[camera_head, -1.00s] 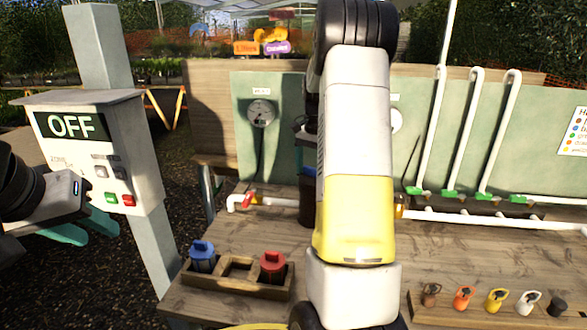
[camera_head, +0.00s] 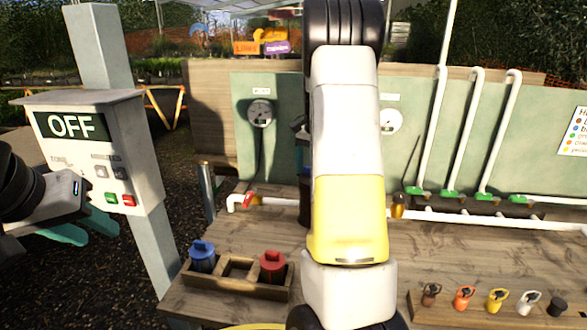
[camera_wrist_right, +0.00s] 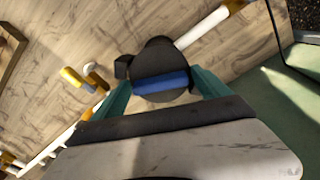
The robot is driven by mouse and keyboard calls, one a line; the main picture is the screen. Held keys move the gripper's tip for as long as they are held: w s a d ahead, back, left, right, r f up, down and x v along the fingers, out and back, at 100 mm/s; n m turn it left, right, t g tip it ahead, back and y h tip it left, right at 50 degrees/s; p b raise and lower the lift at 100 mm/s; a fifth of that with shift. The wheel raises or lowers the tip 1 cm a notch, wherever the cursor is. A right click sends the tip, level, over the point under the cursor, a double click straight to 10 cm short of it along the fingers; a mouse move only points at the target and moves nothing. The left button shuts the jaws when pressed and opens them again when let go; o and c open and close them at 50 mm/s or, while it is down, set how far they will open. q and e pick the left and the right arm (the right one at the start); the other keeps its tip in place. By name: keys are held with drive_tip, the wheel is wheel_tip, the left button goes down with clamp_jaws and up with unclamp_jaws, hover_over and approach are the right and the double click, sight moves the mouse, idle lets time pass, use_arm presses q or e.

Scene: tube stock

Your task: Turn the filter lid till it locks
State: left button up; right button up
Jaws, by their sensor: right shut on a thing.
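The filter lid (camera_wrist_right: 160,58) is a dark round cap with a raised blue bar (camera_wrist_right: 161,82) across it, seen from above in the right wrist view. My right gripper (camera_wrist_right: 163,88) has its teal fingers on either side of the lid at the bar's ends, shut on it. In the head view my right arm hides most of the filter; a dark piece of the filter body (camera_head: 304,205) shows beside the arm. Whether the lid is locked cannot be told.
The control box (camera_head: 140,150) reads OFF on a post. A wooden tray (camera_head: 235,285) with a blue and a red cartridge sits at the bench's front left. Colored tags stand in a rack (camera_head: 440,312) at the right. White pipes (camera_head: 480,219) with green valves run along the back.

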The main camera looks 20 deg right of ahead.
drive_tip(key=m, duration=1.5)
drive_tip(key=shift+s+d, duration=0.1)
drive_tip(key=shift+d, duration=0.1)
drive_tip(key=o, duration=1.3)
drive_tip(key=shift+c, duration=0.2)
drive_tip(key=shift+r, duration=0.1)
